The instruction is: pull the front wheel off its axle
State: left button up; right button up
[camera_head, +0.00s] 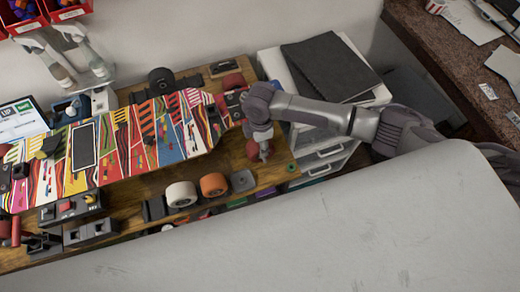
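A skateboard (140,142) with a colourful patterned deck lies across the wooden workbench. At its right end one red wheel (233,82) sits at the far side. Another red wheel (254,153) is at the near side, partly hidden by my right gripper (263,150). My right arm comes in from the right, and its gripper points down at this near wheel, touching or very close to it. The fingers are too small and covered to show whether they are closed on it. The axle at that wheel is hidden. My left gripper is out of view.
A white wheel (181,194) and an orange wheel (214,184) lie at the bench's near side. A black box with switches (68,209) is at the left. White drawers (322,155) with a black folder (331,67) on top stand right of the board.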

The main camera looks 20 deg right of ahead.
jog(key=shift+s+r+p, duration=0.1)
jog(key=shift+s+p, duration=0.3)
jog(key=shift+p, duration=0.1)
jog(key=shift+s+p, duration=0.7)
jog(key=shift+s, duration=0.25)
jog(key=s+p, duration=0.4)
jog(key=s, duration=0.2)
jog(key=shift+d, duration=0.15)
